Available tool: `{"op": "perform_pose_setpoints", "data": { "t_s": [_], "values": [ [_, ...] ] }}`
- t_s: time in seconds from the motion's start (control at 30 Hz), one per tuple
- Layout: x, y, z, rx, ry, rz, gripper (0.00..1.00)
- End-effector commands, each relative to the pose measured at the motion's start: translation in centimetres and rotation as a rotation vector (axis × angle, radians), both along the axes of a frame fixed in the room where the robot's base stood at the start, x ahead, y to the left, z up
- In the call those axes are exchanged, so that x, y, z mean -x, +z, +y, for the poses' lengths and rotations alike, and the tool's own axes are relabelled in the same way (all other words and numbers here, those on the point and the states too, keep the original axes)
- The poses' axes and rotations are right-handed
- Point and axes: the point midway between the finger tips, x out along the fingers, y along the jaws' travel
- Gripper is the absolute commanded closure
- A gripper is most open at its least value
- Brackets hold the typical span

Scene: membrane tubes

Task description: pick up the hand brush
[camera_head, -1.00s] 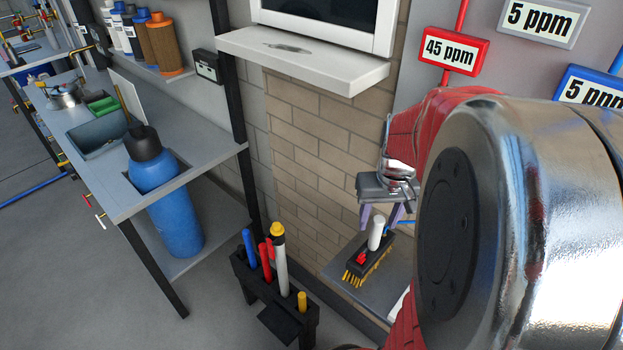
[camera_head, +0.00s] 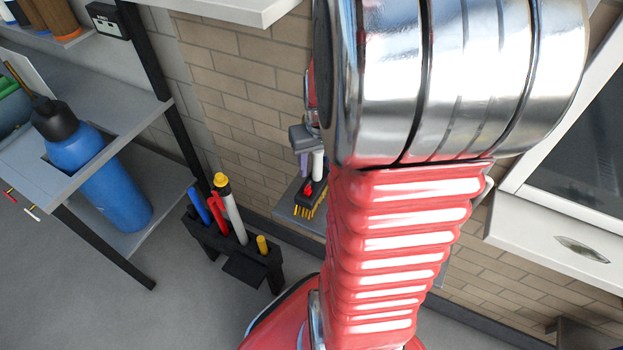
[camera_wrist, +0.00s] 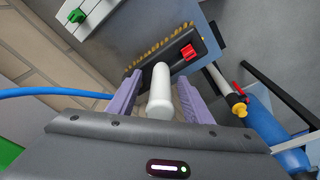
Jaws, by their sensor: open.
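The hand brush has a dark block (camera_wrist: 180,58) with yellow bristles, a red knob (camera_wrist: 187,52) and an upright white handle (camera_wrist: 160,92). In the wrist view my gripper (camera_wrist: 157,82) is open, with a purple finger on each side of the white handle. A gap shows beside the handle; whether either finger touches it I cannot tell. In the head view the brush (camera_head: 311,192) rests on a grey shelf (camera_head: 288,215), partly hidden by my arm. My gripper (camera_head: 305,160) shows there only in part, at the handle.
A black rack (camera_head: 235,255) with several coloured tools stands left of the shelf. A blue bottle (camera_head: 85,165) sits in the workbench further left. A brick wall (camera_head: 245,95) stands behind the shelf. A blue hose (camera_wrist: 50,92) runs in from the left in the wrist view.

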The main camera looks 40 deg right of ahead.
Motion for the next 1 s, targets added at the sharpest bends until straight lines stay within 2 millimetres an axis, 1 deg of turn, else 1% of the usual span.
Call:
{"op": "perform_pose_setpoints", "data": {
  "t_s": [0.1, 0.57, 1.0],
  "values": [
    [-0.03, -0.24, 0.01, 0.0, 0.0, 0.0, 0.54],
    [-0.04, -0.19, 0.02, 0.0, 0.0, 0.0, 0.54],
    [-0.05, -0.18, 0.04, 0.0, 0.001, 0.0, 0.85]
  ]
}}
